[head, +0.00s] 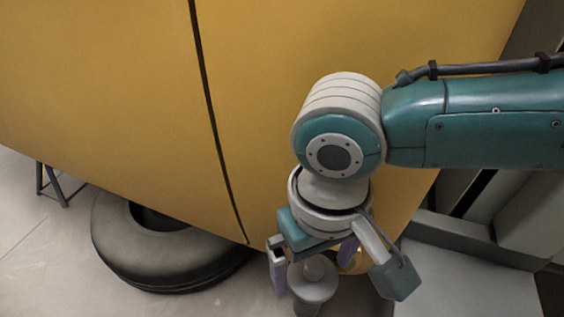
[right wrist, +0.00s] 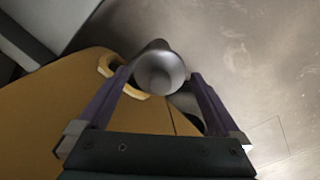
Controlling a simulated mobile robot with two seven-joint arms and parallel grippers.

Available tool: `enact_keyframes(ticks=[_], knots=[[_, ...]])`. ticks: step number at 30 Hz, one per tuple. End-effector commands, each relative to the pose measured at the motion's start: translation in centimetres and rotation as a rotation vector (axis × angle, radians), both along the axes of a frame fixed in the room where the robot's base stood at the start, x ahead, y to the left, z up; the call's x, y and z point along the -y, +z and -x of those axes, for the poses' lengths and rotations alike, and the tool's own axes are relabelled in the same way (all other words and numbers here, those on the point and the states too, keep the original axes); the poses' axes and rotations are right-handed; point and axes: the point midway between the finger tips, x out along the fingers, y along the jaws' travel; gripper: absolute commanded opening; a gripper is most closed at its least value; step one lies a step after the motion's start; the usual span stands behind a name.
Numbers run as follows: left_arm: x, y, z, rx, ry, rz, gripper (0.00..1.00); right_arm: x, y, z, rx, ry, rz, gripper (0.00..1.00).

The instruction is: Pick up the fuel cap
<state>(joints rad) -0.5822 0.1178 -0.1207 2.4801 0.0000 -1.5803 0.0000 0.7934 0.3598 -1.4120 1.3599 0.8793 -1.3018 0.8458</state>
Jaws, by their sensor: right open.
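In the right wrist view the fuel cap (right wrist: 160,72) is a round grey shape between the fingertips. My right gripper (head: 313,268) points down with its purple fingers apart, one to each side of the cap. In the right wrist view the gripper (right wrist: 161,77) is open, with gaps beside the cap. I cannot tell what the cap rests on. My left gripper is out of view.
A large yellow shell (head: 110,80) with a dark vertical seam fills the back. A yellow ring (right wrist: 124,80) on it lies close beside the cap. A dark tyre (head: 160,262) lies on the floor at left. A pale grey surface (head: 465,290) is at lower right.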

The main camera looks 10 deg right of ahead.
Motion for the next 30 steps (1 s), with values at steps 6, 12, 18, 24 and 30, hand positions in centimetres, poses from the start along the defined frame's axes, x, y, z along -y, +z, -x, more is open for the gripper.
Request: enact_keyframes(ticks=[6, 12, 18, 24, 30], knots=[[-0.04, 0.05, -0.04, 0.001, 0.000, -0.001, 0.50, 0.00, 0.06, 0.01, 0.000, 0.000, 0.000, 0.83], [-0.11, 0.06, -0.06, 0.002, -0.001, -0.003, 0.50, 0.00, 0.07, 0.01, 0.000, 0.000, 0.000, 0.61], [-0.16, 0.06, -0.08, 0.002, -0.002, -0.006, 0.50, 0.00, 0.08, 0.01, 0.000, 0.000, 0.000, 0.38], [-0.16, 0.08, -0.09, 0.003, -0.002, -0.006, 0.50, -0.01, 0.09, 0.00, 0.000, 0.000, -0.001, 0.28], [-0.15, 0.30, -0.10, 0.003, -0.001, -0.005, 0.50, -0.03, 0.45, 0.00, 0.000, 0.000, -0.001, 0.28]])
